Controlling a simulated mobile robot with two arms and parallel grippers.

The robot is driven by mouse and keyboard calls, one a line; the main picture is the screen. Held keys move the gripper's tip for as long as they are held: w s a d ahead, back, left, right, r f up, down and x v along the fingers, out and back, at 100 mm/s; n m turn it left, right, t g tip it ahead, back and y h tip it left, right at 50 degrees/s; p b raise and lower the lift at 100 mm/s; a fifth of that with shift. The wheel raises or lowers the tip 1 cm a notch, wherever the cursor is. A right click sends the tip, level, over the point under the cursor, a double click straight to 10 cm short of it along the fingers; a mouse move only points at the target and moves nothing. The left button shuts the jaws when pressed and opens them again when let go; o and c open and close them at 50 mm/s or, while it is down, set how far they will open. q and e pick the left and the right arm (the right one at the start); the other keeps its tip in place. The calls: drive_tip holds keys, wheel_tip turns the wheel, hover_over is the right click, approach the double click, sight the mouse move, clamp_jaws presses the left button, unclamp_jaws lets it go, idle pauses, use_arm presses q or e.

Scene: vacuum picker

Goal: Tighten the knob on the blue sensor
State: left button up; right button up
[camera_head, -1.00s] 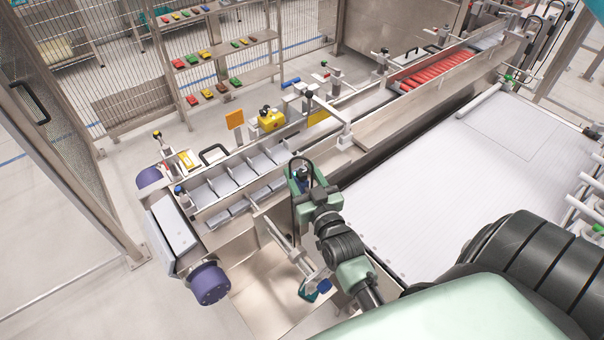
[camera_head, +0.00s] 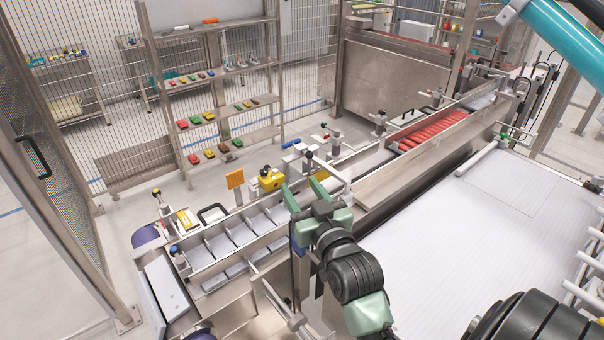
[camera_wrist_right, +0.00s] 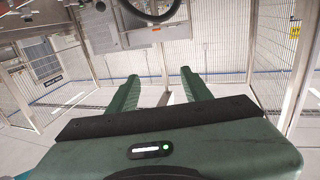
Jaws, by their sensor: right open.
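My right gripper (camera_head: 305,190) is open and empty, its two green fingers pointing away over the middle of the machine. The fingers also show apart in the right wrist view (camera_wrist_right: 158,88), with nothing between them. A small blue part (camera_head: 291,143) lies beyond the gripper, behind the rail, near a yellow device (camera_head: 271,179) with a black knob. Another small blue part with a dark top (camera_head: 175,250) stands at the near left end of the compartment tray. I cannot tell which is the blue sensor. My left gripper is not in view.
A compartment tray (camera_head: 214,247) lies left of my right arm. A white conveyor bed (camera_head: 450,225) fills the right. Red items (camera_head: 428,132) lie in the far channel. A shelf rack (camera_head: 222,90) and mesh fence stand behind. A post with a dark knob (camera_head: 310,155) rises just beyond the gripper.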

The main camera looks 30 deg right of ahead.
wheel_tip(320, 180, up, 6)
drive_tip(key=shift+f, duration=0.15)
drive_tip(key=shift+w, duration=0.1)
